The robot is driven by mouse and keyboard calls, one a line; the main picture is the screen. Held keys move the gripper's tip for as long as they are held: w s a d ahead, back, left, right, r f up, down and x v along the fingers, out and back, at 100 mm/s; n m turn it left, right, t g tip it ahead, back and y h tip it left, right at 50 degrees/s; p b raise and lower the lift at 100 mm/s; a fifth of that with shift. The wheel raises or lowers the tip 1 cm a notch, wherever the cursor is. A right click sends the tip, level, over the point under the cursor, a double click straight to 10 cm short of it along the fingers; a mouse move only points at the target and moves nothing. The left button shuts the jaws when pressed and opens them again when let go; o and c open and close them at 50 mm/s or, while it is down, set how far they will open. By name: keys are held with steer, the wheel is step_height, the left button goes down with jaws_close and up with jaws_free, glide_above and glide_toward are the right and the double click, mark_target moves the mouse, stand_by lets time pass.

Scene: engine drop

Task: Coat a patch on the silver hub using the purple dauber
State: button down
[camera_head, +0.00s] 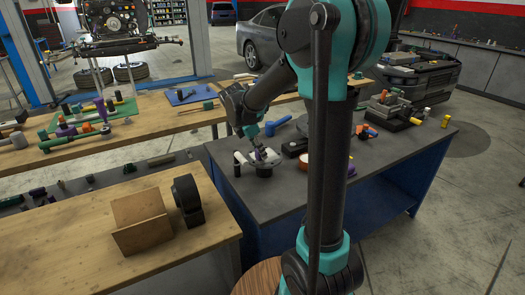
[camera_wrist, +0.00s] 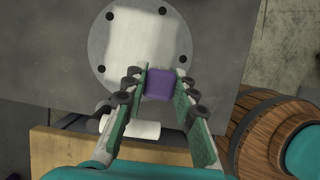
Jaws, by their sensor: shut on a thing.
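The silver hub (camera_wrist: 128,40) is a round, flat, pale metal face with several dark holes near its rim, at the top of the wrist view. In the head view the hub (camera_head: 270,160) sits on the dark-topped blue workbench, partly hidden by my gripper. My gripper (camera_wrist: 161,86) is shut on the purple dauber (camera_wrist: 160,84), whose purple end shows between the fingers. The dauber overlaps the hub's lower right rim in the wrist view. I cannot tell whether it touches the face. In the head view my gripper (camera_head: 259,152) is right over the hub.
A white cylinder (camera_wrist: 130,127) lies close below the hub in the wrist view. The blue workbench (camera_head: 275,212) also carries a blue-handled tool (camera_head: 277,125) and a vise (camera_head: 388,108). A wooden table (camera_head: 90,245) with a brown angled block (camera_head: 141,222) stands at front left.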

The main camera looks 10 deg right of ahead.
steer(key=shift+s+a, duration=0.15)
steer(key=shift+a, duration=0.35)
steer(key=shift+d, duration=0.1)
steer(key=shift+w+d, duration=0.5)
steer(key=shift+d, duration=0.95)
steer(key=shift+w+d, duration=0.45)
steer(key=shift+d, duration=1)
steer(key=shift+w+d, duration=0.5)
steer(key=shift+d, duration=0.95)
steer(key=shift+a, duration=0.15)
steer(key=shift+s+a+r, duration=0.1)
steer(key=shift+s+a, duration=0.15)
steer(key=shift+a, duration=0.35)
steer(key=shift+s+a, duration=0.4)
steer(key=shift+a, duration=0.8)
steer(key=shift+s+a, duration=0.4)
steer(key=shift+a, duration=0.85)
steer(key=shift+s+a, duration=0.4)
steer(key=shift+a, duration=0.8)
